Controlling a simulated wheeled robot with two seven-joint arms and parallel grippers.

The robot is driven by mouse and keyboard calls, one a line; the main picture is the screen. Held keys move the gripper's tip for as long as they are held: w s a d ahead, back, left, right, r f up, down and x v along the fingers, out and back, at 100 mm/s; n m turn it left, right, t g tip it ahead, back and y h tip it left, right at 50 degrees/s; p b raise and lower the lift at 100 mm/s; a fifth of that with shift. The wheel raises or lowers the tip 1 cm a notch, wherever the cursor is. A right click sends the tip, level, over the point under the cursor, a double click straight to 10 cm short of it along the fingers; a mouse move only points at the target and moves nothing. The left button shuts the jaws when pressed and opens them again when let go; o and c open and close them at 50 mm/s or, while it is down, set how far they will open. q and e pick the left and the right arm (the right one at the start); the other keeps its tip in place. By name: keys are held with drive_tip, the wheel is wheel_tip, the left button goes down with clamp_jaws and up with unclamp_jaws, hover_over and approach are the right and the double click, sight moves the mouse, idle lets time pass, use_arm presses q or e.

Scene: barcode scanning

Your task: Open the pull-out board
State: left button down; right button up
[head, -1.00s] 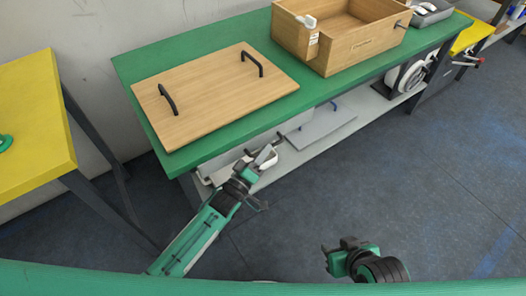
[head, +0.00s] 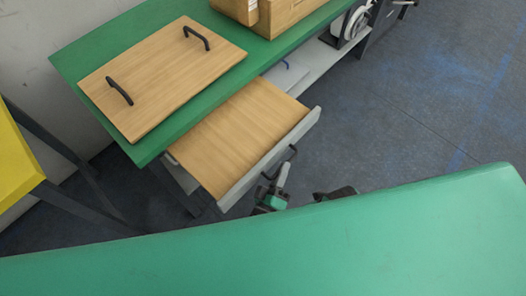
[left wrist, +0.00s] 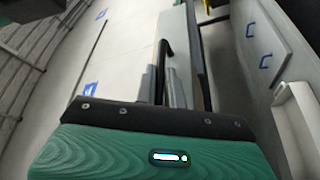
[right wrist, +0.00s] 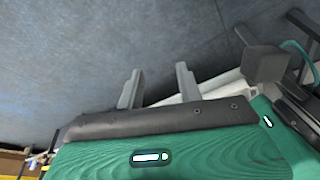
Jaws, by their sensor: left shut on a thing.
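The pull-out board (head: 240,125) has a wooden top and a pale front edge. It sticks well out from under the green table (head: 90,60) in the head view. My left gripper (head: 279,175) is at the board's front edge, shut on its black handle (left wrist: 164,60); in the left wrist view the handle runs up from the fingers (left wrist: 170,95). My right gripper (right wrist: 158,88) is open and empty, its fingers apart over the floor. In the head view only a dark part of the right gripper (head: 335,193) shows.
A wooden panel (head: 165,75) with two black handles lies on the green table, and a wooden box (head: 290,14) stands behind it. A yellow table (head: 15,150) is at the left. The floor (head: 420,100) to the right is clear.

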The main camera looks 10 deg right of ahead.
use_arm(q)
drive_tip(key=shift+s+d, duration=0.55)
drive_tip(key=shift+s, duration=0.25)
drive_tip(key=shift+s+d, duration=0.5)
drive_tip(key=shift+s, duration=0.25)
use_arm(e)
drive_tip(key=shift+f, duration=0.4)
use_arm(q)
drive_tip(key=c, duration=1.5)
unclamp_jaws()
drive_tip(key=v, duration=1.3)
drive_tip(key=shift+s+a, duration=0.25)
drive_tip(key=shift+s, duration=0.05)
use_arm(e)
drive_tip(key=shift+r, duration=0.4)
use_arm(q)
drive_tip(key=shift+f, duration=0.1)
use_arm(e)
drive_tip(key=shift+a+f, duration=0.1)
